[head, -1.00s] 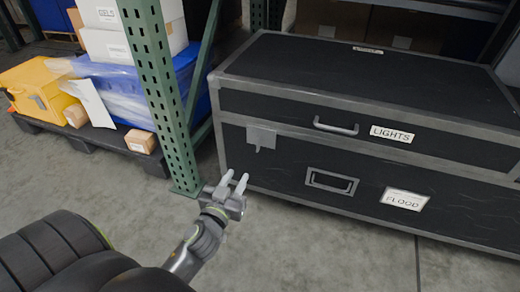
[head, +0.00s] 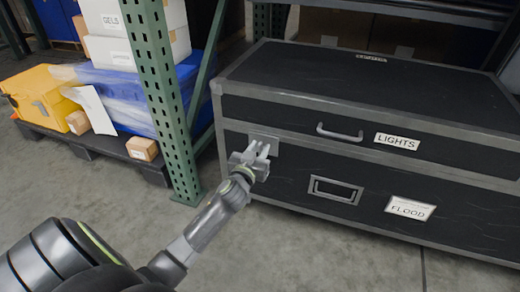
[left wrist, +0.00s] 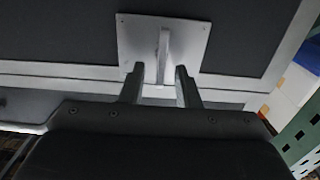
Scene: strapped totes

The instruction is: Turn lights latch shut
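The black case marked LIGHTS (head: 397,141) has a grey latch plate (head: 266,143) near the front left, at the lid seam. In the left wrist view the square latch plate (left wrist: 190,40) shows with a narrow tab (left wrist: 164,50) standing out from it. My left gripper (head: 261,151) is at the latch and covers part of it in the head view. In the left wrist view the left gripper's two fingers (left wrist: 160,80) are apart, with the tab's end between them and a gap on each side. My right gripper is not in view.
The case has a lid handle (head: 340,133), a recessed lower handle (head: 335,190) and a FLOOD label (head: 410,208). A green rack post (head: 165,100) stands close left of it. Boxes and a yellow case (head: 45,93) sit on a pallet further left. The floor in front is clear.

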